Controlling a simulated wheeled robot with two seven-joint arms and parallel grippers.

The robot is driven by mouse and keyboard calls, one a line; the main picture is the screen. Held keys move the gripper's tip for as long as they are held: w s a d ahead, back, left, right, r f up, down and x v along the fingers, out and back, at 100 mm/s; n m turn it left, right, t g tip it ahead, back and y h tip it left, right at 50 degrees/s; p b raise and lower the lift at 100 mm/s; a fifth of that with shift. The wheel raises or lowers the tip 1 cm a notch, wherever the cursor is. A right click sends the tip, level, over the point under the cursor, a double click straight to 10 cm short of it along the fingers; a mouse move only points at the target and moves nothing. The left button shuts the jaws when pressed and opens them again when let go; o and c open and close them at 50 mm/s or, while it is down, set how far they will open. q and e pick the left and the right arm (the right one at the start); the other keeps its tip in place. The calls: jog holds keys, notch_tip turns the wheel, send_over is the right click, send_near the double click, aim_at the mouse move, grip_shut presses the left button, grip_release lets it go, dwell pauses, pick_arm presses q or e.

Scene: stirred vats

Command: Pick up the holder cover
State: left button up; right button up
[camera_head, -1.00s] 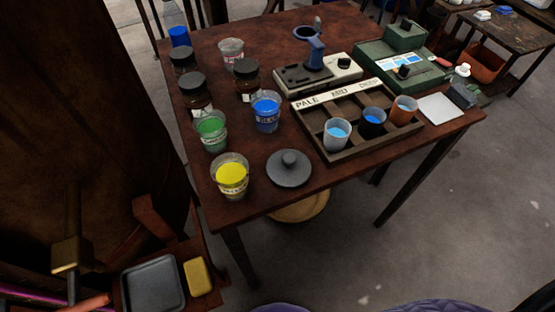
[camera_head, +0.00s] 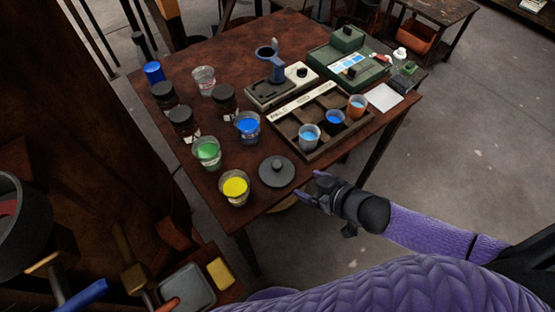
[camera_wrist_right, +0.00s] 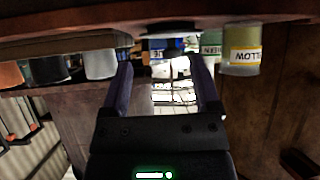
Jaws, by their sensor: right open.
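The holder cover (camera_head: 277,171), a dark grey round disc with a knob on top, lies flat near the table's front edge, right of the yellow cup (camera_head: 234,188). My right gripper (camera_head: 313,188) is open and empty, just right of the cover and close to the table edge, apart from the cover. In the right wrist view its two fingers (camera_wrist_right: 163,80) are spread, with the labelled yellow cup (camera_wrist_right: 241,50) beyond on the right. My left gripper is not in view.
Green (camera_head: 207,152) and blue (camera_head: 247,126) cups and dark-lidded jars stand left and behind the cover. A wooden tray (camera_head: 312,153) with several cups lies to the right behind it.

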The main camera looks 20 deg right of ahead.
aim_at(280, 167)
jog(key=shift+y, duration=0.5)
jog(key=w+a+b, duration=0.1)
jog(key=w, duration=0.1)
jog(key=w+a+b, duration=0.1)
jog(key=w+a, duration=0.1)
jog(key=w, duration=0.1)
jog(key=w+a+f+b, duration=0.1)
jog(key=w+a+b, duration=0.1)
jog(key=shift+w+a+f, duration=0.1)
jog(key=shift+w+a, duration=0.15)
jog(key=shift+w, duration=0.3)
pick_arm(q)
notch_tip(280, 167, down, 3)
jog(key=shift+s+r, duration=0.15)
pick_arm(e)
jog(key=shift+c, duration=0.3)
grip_shut()
